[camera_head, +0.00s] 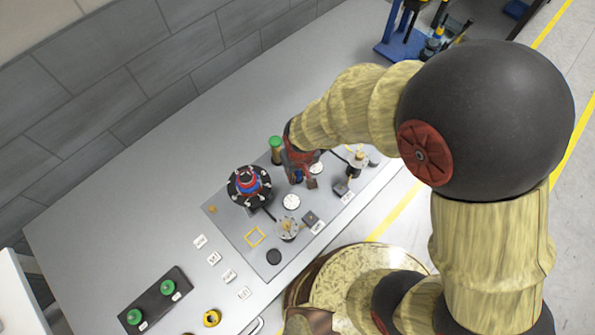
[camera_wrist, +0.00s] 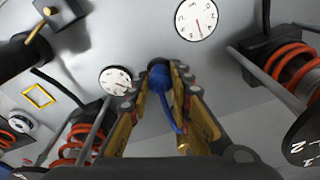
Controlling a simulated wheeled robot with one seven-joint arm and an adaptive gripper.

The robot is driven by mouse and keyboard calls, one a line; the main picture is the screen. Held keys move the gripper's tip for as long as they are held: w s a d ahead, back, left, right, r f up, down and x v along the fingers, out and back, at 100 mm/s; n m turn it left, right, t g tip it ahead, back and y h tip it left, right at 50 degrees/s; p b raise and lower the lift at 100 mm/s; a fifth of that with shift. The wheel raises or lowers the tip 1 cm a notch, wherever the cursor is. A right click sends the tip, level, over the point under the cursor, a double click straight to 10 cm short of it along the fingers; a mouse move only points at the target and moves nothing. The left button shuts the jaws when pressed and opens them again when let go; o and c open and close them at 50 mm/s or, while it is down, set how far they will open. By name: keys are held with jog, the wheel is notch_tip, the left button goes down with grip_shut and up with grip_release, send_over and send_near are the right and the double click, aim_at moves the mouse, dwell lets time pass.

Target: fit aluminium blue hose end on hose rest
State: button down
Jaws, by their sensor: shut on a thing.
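My gripper (camera_wrist: 158,84) is shut on a blue rounded piece, the blue hose end (camera_wrist: 159,76), near the fingertips in the wrist view. A thin blue hose curves from it down between the fingers, with a small brass-coloured bit near its lower end. In the head view my gripper (camera_head: 304,178) is low over the grey fixture plate (camera_head: 229,225), with a speck of blue (camera_head: 298,176) at its fingers. I cannot tell whether the hose end touches anything beneath it. I cannot single out the hose rest for certain in either view.
White dials (camera_wrist: 197,18) lie close ahead and left of the fingers. Orange coils (camera_wrist: 300,60) flank both sides. A green-topped cylinder (camera_head: 277,143) and a round black fixture with a red and blue centre (camera_head: 249,186) stand close by. The bench's upper left is clear.

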jog(key=shift+f, duration=0.1)
jog(key=c, duration=1.5)
grip_release()
jog(key=shift+c, duration=0.2)
notch_tip(320, 180, up, 7)
jog(key=p, duration=0.5)
